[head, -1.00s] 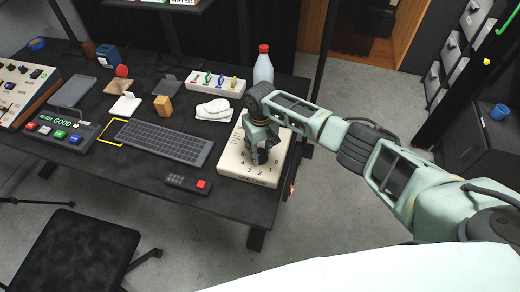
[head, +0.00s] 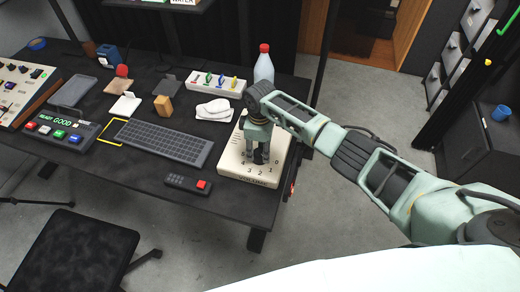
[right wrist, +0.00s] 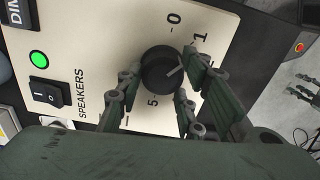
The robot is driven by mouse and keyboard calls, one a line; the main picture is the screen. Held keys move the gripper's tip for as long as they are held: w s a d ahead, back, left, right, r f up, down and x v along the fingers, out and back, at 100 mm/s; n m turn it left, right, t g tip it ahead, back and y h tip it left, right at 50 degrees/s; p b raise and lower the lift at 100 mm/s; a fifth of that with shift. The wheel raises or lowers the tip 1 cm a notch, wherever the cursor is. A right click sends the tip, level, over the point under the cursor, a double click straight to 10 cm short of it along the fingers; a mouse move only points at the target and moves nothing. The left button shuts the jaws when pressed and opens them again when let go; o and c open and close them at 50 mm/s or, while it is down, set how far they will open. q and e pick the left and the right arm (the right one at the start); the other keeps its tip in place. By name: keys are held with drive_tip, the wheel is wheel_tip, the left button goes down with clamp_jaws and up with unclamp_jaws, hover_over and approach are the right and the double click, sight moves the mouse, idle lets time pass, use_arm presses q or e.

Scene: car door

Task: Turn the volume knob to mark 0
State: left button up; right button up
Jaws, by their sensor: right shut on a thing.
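The round black volume knob (right wrist: 160,68) sits on a cream panel box (head: 232,158) at the table's right end. In the right wrist view, its light pointer line aims right and slightly up, toward the side of mark 1 (right wrist: 203,37). My right gripper (head: 259,155) reaches down over the box, shut on the knob with fingers on both sides. A finger covers part of the dial's right side. Dark fingers, likely my left gripper (right wrist: 304,87), show at the right wrist view's edge.
The box also has a SPEAKERS rocker switch (right wrist: 48,94) and a lit green lamp (right wrist: 38,58). A bottle with a red cap (head: 263,68) stands behind it. A remote (head: 188,182), a keyboard (head: 163,142) and a white mouse (head: 214,110) lie to the left.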

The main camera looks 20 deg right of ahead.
sight(259, 151)
drive_tip(key=n, duration=0.4)
drive_tip(key=shift+w+d+r, duration=0.1)
drive_tip(key=shift+w+r, duration=0.05)
drive_tip(key=shift+w, duration=0.1)
drive_tip(key=shift+r+n+b, duration=0.1)
drive_tip(key=shift+n+b, duration=0.3)
drive_tip(key=shift+n, duration=1.4)
drive_tip(key=shift+a, duration=0.2)
drive_tip(key=o, duration=0.8)
drive_tip(key=shift+o, duration=1.4)
drive_tip(key=shift+f, duration=0.2)
wheel_tip(259, 151, up, 12)
